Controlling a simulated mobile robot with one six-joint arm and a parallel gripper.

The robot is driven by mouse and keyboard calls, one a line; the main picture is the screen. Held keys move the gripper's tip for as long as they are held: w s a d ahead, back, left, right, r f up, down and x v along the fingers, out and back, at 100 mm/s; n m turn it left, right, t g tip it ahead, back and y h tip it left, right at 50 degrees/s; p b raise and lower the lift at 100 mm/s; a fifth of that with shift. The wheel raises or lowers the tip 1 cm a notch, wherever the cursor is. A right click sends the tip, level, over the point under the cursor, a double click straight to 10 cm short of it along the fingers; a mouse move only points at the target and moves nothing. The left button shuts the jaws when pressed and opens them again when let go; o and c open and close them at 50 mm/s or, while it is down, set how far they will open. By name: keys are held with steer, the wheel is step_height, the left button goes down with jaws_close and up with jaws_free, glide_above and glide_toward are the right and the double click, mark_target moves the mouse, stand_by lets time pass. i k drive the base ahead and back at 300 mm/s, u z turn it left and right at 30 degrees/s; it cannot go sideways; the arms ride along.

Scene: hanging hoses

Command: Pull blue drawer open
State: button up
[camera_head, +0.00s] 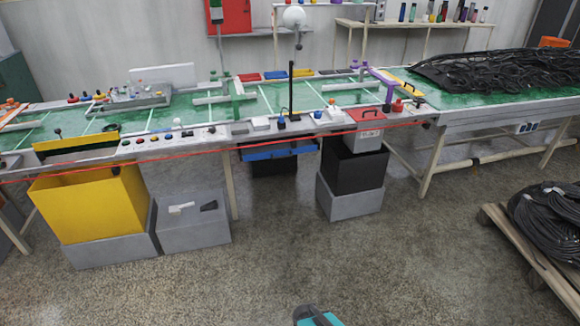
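The blue drawer (280,150) hangs under the front edge of the long green-topped workbench (170,121), near the middle of the view. Its blue front shows as a low, wide strip; I cannot tell how far it stands out from the bench. A dark and teal part at the bottom edge, right of centre, looks like part of my own arm. It is well apart from the drawer, with floor between them. My gripper's fingers do not show.
A yellow bin (95,208) and a grey box (195,225) stand left of the drawer. A black bin (352,172) stands close on its right. A pallet (510,250) with coiled black hoses is at far right. The floor in front is clear.

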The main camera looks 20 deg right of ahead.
mark_target(277, 151)
steer(key=k, duration=0.25)
steer(key=u, duration=0.45)
steer(key=i, duration=1.7)
steer(key=u, duration=0.3)
